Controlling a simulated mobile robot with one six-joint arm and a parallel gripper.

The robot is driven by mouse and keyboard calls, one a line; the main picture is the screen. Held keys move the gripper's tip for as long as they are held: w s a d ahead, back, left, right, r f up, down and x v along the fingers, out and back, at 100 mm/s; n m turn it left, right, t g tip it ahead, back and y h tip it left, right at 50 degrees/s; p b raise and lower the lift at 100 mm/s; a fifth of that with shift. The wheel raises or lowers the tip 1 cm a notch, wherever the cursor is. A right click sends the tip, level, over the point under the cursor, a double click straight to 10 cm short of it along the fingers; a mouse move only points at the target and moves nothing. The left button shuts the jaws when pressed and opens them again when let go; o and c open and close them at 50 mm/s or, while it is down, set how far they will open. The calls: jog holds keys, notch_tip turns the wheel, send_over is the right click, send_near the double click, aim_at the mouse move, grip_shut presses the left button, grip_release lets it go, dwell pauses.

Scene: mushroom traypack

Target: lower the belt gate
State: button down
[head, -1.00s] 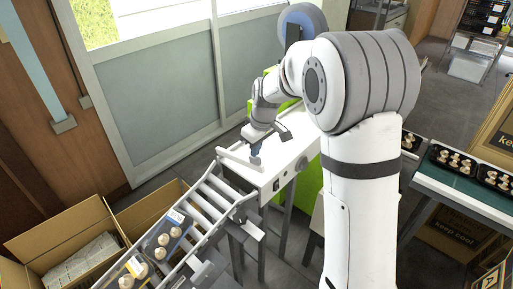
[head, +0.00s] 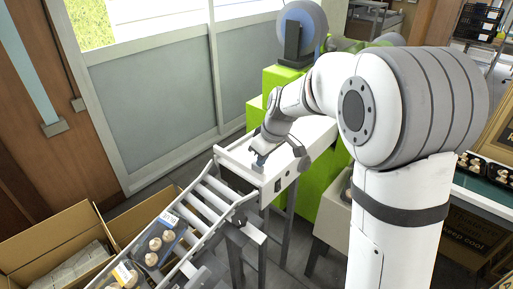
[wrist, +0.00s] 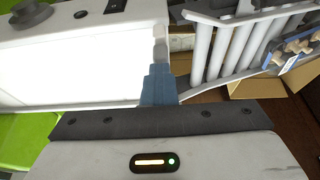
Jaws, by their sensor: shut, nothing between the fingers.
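The white belt unit (head: 297,152) stands at the upper end of a roller slope. The belt gate (head: 238,170) appears as a white bar across the belt's end, facing the rollers. It looks low, about level with the side rails, though its exact height is hard to tell. My gripper (head: 259,161) points down close to the gate's right part. In the wrist view its blue fingers (wrist: 159,60) are together with nothing between them, over the belt's end edge. Whether the tips touch the gate cannot be told.
The rollers (head: 212,205) slope down to the left, carrying mushroom packs (head: 160,242). Open cardboard boxes (head: 48,238) stand left of them. A green machine (head: 325,195) stands behind the belt unit. Dark knobs and a switch sit on its side, also in the wrist view (wrist: 115,5).

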jog(key=shift+s+a+f, duration=0.1)
notch_tip(320, 180, up, 5)
jog(key=p, duration=0.3)
jog(key=d+b+v, duration=0.1)
jog(key=b+v, duration=0.1)
jog(key=v, duration=0.6)
jog(key=s+d+f+m+h, duration=0.1)
jog(key=s+d+f+m, duration=0.1)
jog(key=s, duration=0.6)
jog(key=s+d+f+m+h, duration=0.1)
jog(key=s+d+m, duration=0.3)
jog(key=s, duration=0.4)
jog(key=s+d+f+m, duration=0.3)
jog(key=s+d+f, duration=0.1)
jog(key=s, duration=0.4)
jog(key=shift+d+m+h, duration=0.4)
jog(key=shift+d, duration=0.15)
jog(key=shift+s, duration=0.1)
